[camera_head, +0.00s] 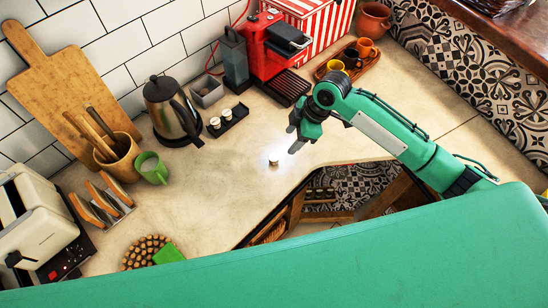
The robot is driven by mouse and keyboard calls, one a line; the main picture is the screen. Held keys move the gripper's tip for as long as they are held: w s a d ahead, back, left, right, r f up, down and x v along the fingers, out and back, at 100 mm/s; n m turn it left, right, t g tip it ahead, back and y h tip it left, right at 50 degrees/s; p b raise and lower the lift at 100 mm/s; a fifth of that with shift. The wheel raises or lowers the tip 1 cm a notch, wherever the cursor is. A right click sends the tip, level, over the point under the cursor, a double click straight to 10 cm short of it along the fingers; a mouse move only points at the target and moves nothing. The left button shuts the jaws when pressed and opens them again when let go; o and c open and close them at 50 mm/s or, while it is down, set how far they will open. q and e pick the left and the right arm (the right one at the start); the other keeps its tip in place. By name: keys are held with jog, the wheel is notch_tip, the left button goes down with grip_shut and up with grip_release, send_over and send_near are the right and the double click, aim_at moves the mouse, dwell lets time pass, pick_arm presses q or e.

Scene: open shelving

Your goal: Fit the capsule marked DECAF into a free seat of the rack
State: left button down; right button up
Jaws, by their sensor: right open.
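A small dark capsule with a pale top (273,161) stands alone on the counter near its front edge. Its marking is too small to read. A small black rack (238,116) lies farther back on the counter, with two pale-topped capsules (215,122) (227,114) at its left and middle. Its right part looks empty. My right gripper (293,140) is open and empty, with its fingers pointing down-left. In the picture it is just above and right of the lone capsule, apart from it. My left gripper is out of view.
A kettle (168,105) stands left of the rack, and a grey box (207,92) and a red coffee machine (268,50) stand behind it. A wooden tray with cups (362,68) is at the back right. The counter between capsule and rack is clear.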

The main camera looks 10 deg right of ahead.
jog(key=r, duration=0.2)
jog(key=p, duration=0.3)
send_over(274, 157)
jog(key=d, duration=0.3)
jog(key=shift+n, duration=0.3)
jog(key=f, duration=0.8)
jog(key=shift+s+a+f, duration=0.15)
jog(key=shift+s+a, duration=0.05)
jog(key=shift+s, duration=0.2)
jog(key=shift+a+f, duration=0.1)
jog(key=shift+f, duration=0.05)
jog(key=p+x, duration=0.1)
jog(key=x, duration=0.1)
jog(key=p+x, duration=0.1)
jog(key=x, duration=0.1)
jog(key=shift+w, duration=0.2)
jog(key=shift+a+f, duration=0.1)
jog(key=shift+f, duration=0.25)
jog(key=c, duration=1)
